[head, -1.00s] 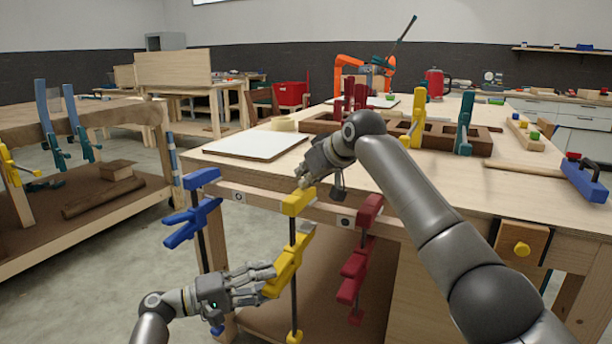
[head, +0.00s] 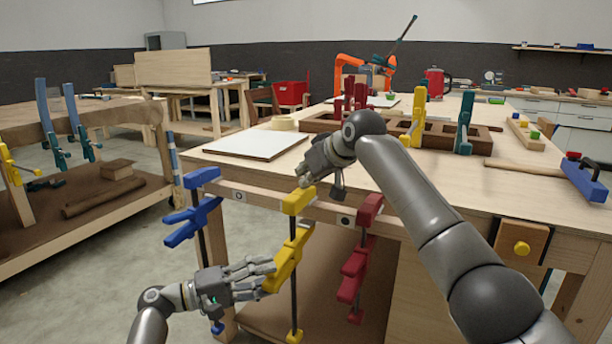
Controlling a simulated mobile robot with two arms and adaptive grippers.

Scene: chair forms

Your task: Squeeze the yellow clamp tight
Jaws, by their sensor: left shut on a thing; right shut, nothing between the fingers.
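The yellow clamp (head: 288,259) hangs upright on the front rail of the workbench, with its upper jaw at the rail, a dark bar, and a sliding jaw lower down. My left gripper (head: 268,276) is at the left side of the sliding jaw, its fingers shut on it. My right gripper (head: 306,176) is shut and empty just above the clamp's upper jaw, at the bench edge. I cannot tell whether it touches the clamp.
A blue clamp (head: 196,220) hangs to the left and a red clamp (head: 356,265) close to the right. A white board (head: 255,144) lies on the workbench (head: 400,190). A wooden rack (head: 450,138) with more clamps stands behind my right arm.

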